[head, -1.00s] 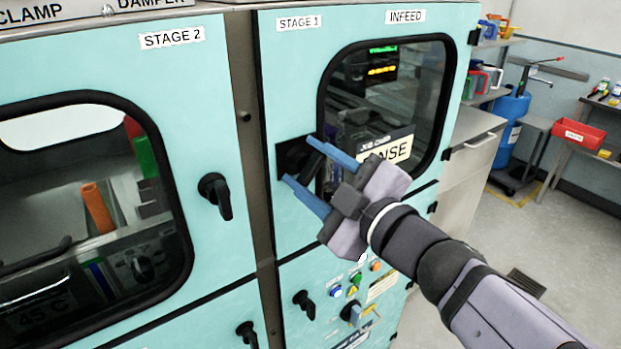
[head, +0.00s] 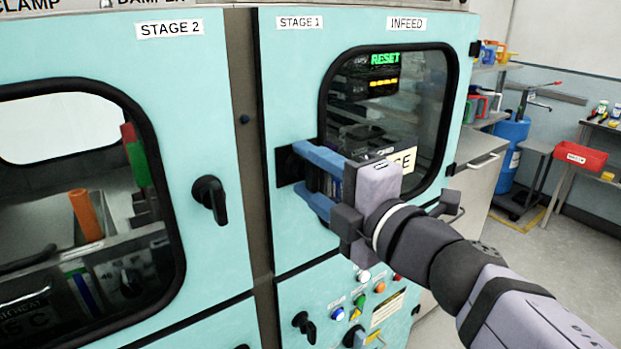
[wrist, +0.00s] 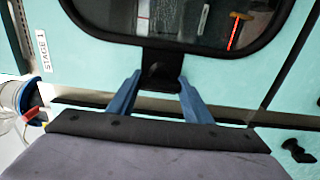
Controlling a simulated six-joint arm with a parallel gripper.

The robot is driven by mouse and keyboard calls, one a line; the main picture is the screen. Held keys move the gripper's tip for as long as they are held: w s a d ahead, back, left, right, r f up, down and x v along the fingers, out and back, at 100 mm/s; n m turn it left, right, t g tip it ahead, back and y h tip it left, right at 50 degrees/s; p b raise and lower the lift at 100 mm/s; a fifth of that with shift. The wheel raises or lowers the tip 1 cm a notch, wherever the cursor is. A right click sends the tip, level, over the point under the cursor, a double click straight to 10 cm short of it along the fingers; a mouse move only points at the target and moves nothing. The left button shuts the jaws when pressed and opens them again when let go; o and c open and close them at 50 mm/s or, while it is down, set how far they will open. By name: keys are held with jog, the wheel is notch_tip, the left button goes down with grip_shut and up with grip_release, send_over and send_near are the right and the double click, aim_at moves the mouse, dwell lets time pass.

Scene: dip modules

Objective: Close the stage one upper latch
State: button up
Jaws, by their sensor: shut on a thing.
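The stage one upper latch (head: 286,166) is a black latch on the turquoise STAGE 1 door (head: 290,80), left of the window. Its mount shows in the head view, but the fingers hide most of its handle. My gripper (head: 308,172) has blue fingers, one above and one below the handle, and is shut on it. In the wrist view, the dark latch (wrist: 162,68) stands between the two fingertips of my gripper (wrist: 160,88), below the window. The door looks flush with its frame.
The STAGE 2 door (head: 180,80) with its own black latch (head: 210,198) is to the left. Below are a lower latch (head: 304,325) and several coloured buttons (head: 362,288). A red bin (head: 580,157) and a blue cylinder (head: 508,150) stand at the right.

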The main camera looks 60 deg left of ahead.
dwell(0.5)
jog(key=o, duration=1.1)
jog(key=shift+c, duration=0.2)
jog(key=d+b, duration=0.1)
jog(key=d, duration=0.6)
jog(key=shift+d, duration=0.15)
